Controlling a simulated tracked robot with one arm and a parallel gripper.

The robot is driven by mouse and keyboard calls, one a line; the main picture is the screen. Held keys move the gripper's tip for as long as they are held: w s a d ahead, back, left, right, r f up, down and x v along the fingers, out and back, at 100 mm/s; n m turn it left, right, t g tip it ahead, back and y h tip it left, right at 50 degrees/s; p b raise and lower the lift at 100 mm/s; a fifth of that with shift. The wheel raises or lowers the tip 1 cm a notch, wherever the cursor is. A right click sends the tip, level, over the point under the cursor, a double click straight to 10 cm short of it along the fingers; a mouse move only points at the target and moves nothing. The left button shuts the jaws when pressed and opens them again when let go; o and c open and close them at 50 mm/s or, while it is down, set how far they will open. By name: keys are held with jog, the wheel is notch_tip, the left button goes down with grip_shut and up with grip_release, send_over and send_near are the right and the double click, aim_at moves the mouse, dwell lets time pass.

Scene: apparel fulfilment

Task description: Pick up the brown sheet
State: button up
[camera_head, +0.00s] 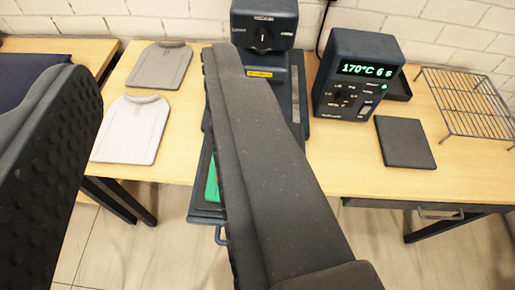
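I see no brown sheet in this view; part of the scene is hidden behind my gripper. My gripper (138,75) is open, with one dark finger at the left edge and the other across the middle.
A control box (357,75) reads 170°C 6 s. A dark flat pad (404,142) and a wire rack (470,103) lie to its right. Two shirt-shaped boards, one grey (160,66) and one pale (131,130), lie on the left table. Dark blue cloth (30,75) is far left.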

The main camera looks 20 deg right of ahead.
jog(key=shift+w, duration=0.1)
jog(key=w+d+f+m+h+p, duration=0.1)
jog(key=w+d+f, duration=0.25)
jog(key=f, duration=0.45)
jog(key=w+d+f+g, duration=0.1)
jog(key=w+d+f, duration=0.2)
jog(key=w+f, duration=0.3)
jog(key=w+d+f+m+h+p, duration=0.1)
jog(key=w+d+f, duration=0.2)
jog(key=f, duration=0.6)
jog(key=s+d+f+m+g+h, duration=0.1)
jog(key=d+f, duration=0.3)
jog(key=f, duration=0.6)
jog(key=s+d+f+g+h, duration=0.1)
jog(key=s+d+f, duration=0.15)
jog(key=f, duration=0.75)
jog(key=x, duration=0.9)
jog(key=shift+w+d+r, duration=0.2)
jog(key=shift+d, duration=0.1)
jog(key=shift+a+b+x, duration=0.2)
jog(key=shift+b+x, duration=0.05)
jog(key=shift+x, duration=1.05)
jog(key=shift+a+b+x, duration=0.15)
jog(key=shift+b+x, duration=0.1)
jog(key=shift+x, duration=1.05)
jog(key=shift+f, duration=0.1)
grip_shut()
